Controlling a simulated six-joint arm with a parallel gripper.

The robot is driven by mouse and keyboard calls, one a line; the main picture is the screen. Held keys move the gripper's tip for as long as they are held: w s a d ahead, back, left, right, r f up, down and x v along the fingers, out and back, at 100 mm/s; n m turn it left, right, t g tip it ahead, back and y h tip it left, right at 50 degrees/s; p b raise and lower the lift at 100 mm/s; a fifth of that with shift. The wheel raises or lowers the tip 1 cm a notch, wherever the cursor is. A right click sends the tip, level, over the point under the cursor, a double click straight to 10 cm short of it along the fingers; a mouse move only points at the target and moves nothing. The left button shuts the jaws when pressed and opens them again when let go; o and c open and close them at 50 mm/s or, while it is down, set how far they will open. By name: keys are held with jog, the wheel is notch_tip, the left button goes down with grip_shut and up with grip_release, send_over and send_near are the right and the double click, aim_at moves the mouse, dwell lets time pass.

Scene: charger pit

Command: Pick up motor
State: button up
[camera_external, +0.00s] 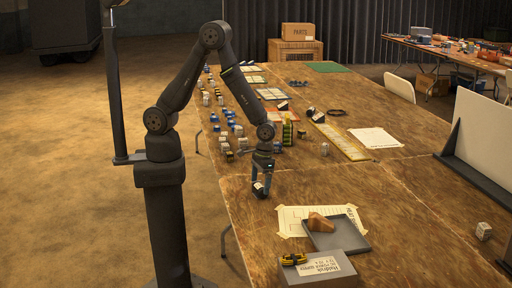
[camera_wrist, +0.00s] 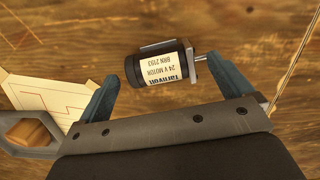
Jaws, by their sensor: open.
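A paper sheet (camera_external: 288,222) and a grey tray (camera_external: 352,240) with a brown object lie nearer the camera, beside a grey box (camera_external: 322,272). Several small blocks and parts crowd the far left of the wooden table (camera_external: 410,195). A white panel (camera_external: 490,135) stands at right.

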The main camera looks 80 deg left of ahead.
jog(key=shift+f, duration=0.1)
jog(key=shift+c, duration=0.5)
jog(key=c, duration=1.2)
jog(key=shift+c, duration=0.2)
